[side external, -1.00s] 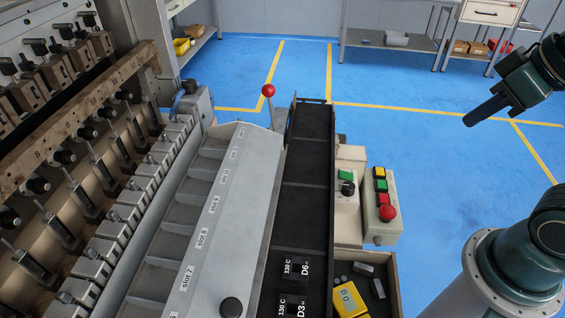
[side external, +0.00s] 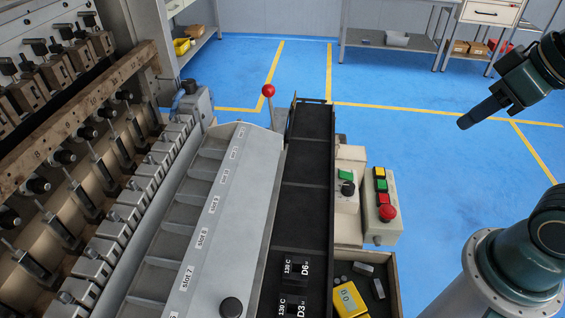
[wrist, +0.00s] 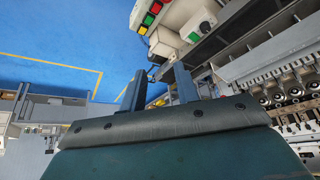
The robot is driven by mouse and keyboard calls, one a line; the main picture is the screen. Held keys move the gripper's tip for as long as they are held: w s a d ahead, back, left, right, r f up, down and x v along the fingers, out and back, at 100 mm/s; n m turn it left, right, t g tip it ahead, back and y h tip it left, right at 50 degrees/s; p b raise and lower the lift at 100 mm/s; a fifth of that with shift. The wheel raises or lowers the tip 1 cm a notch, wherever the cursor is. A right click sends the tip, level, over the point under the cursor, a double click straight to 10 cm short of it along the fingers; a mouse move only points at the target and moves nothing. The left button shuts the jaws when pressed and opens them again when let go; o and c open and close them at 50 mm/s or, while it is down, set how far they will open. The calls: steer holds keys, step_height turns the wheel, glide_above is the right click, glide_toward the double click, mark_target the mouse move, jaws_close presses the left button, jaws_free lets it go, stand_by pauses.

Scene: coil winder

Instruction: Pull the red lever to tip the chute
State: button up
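The red lever (side external: 268,91) has a red ball on a thin metal stem and stands upright at the far end of the machine, between a grey sloped panel (side external: 226,180) with slot labels and a long black channel (side external: 308,170). I cannot tell which of these two is the chute. My gripper (side external: 466,122) is at the upper right of the side view, over the blue floor, well to the right of the lever and touching nothing. In the wrist view its two fingers (wrist: 159,88) stand apart with nothing between them. I cannot make out the lever in the wrist view.
Button boxes (side external: 382,205) with a red stop knob stand right of the channel. A wooden tray (side external: 393,275) holds a yellow block and dark pieces. Black blocks marked D6 (side external: 298,268) and D3 lie in the channel. The air above the floor between gripper and lever looks clear.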

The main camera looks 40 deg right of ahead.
steer(key=shift+o, duration=1.2)
steer(key=shift+w+a+r, duration=0.1)
steer(key=shift+w+r, duration=0.1)
steer(key=shift+w, duration=0.05)
step_height(320, 180, up, 5)
steer(key=n+g+y, duration=0.3)
steer(key=n+y, duration=0.1)
steer(key=n, duration=0.2)
glide_above(269, 89)
steer(key=s+d, duration=0.2)
steer(key=d, duration=0.3)
steer(key=shift+w+a, duration=0.15)
steer(key=shift+f, duration=0.1)
steer(key=shift+x, duration=6.8)
steer(key=shift+a, duration=0.15)
jaws_close()
